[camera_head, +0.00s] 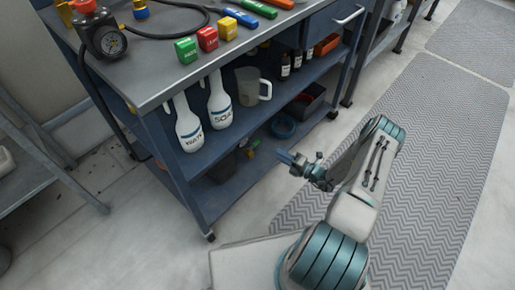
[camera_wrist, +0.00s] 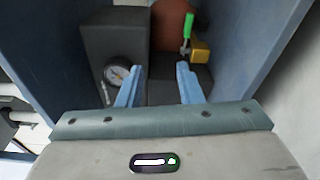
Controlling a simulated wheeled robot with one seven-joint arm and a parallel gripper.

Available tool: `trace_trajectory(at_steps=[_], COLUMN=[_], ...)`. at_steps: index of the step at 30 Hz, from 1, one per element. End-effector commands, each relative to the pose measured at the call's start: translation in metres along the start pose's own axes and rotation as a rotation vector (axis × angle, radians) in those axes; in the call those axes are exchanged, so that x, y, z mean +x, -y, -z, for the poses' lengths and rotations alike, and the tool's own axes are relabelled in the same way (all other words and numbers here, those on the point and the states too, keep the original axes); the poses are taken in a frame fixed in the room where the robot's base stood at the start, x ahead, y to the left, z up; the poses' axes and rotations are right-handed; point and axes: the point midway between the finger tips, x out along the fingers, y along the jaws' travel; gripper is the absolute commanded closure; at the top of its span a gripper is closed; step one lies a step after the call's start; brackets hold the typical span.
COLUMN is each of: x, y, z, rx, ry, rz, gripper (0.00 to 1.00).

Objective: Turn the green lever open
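The green lever (camera_wrist: 187,27) stands upright at the top of the wrist view, beside a yellow block-like fitting (camera_wrist: 201,51). In the head view a small green and yellow spot (camera_head: 254,148) shows on the cart's lower shelf; it is too small to read clearly. My gripper (camera_wrist: 159,68) is open and empty, its two blue fingers apart. In the head view my gripper (camera_head: 287,157) is low in front of the cart's lower shelf.
A dark box with a round gauge (camera_wrist: 116,75) is left of the fingers; a brown-red cylinder (camera_wrist: 168,25) is behind the lever. Blue panels (camera_wrist: 251,55) flank both sides.

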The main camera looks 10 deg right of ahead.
Motion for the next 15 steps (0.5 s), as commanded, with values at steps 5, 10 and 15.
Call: trace_trajectory(at_steps=[5,10,15], x=[-0.007,0.000,0.028], y=[0.045,0.052,0.052], z=[0.006,0.007,0.006], rx=[0.124,0.152,0.149], ry=[0.107,0.125,0.119], rz=[-0.011,-0.014,-0.014], gripper=[0.67,0.67,0.67])
